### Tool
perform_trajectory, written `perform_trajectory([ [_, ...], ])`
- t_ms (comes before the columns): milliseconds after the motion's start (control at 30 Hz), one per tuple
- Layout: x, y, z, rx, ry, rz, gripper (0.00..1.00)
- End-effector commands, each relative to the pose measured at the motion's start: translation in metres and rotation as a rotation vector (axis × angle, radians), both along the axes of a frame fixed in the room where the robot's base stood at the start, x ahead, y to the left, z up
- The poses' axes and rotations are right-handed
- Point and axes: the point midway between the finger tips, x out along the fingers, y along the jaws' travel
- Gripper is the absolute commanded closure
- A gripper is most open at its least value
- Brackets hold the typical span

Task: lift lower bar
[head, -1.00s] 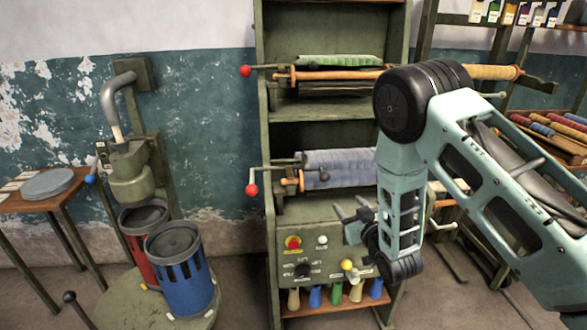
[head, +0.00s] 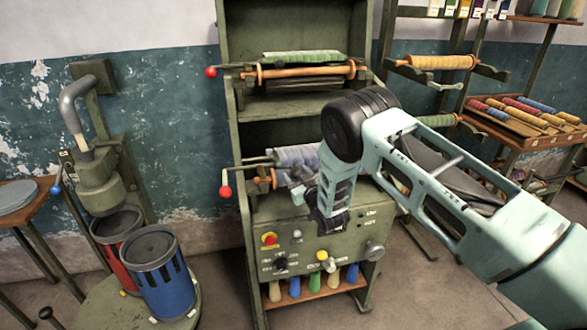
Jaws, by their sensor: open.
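The lower bar (head: 245,166) is a thin dark green bar with a crank end and a red ball knob (head: 225,191) on the left of the green machine. It lies along a blue-grey roll (head: 295,156) and an orange wooden roller (head: 264,180). My gripper (head: 300,190) is open and empty, in front of the right part of this roller, pointing left. My arm hides the right end of the lower bar and roll. I cannot tell whether the fingers touch the roller.
An upper bar with a red knob (head: 211,72) sits by an orange roller (head: 305,72). The control panel (head: 320,240) is below my gripper. A blue bin (head: 160,275) and a red bin (head: 112,240) stand left. A rack of coloured rolls (head: 525,110) stands right.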

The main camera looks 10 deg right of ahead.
Motion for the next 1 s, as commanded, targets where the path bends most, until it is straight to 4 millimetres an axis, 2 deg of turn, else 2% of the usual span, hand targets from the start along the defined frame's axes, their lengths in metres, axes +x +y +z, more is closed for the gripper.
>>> perform_trajectory([
  [100,0.014,0.003,0.001,0.000,0.000,0.000,0.48],
  [233,0.023,0.004,0.000,0.000,0.001,0.000,0.48],
  [600,0.026,0.005,-0.001,0.000,0.001,0.000,0.48],
  [700,0.026,0.005,0.000,0.000,0.001,0.000,0.76],
  [800,0.026,0.005,0.000,0.000,0.001,0.000,1.00],
  [1000,0.027,0.005,0.002,-0.001,0.008,-0.001,1.00],
])
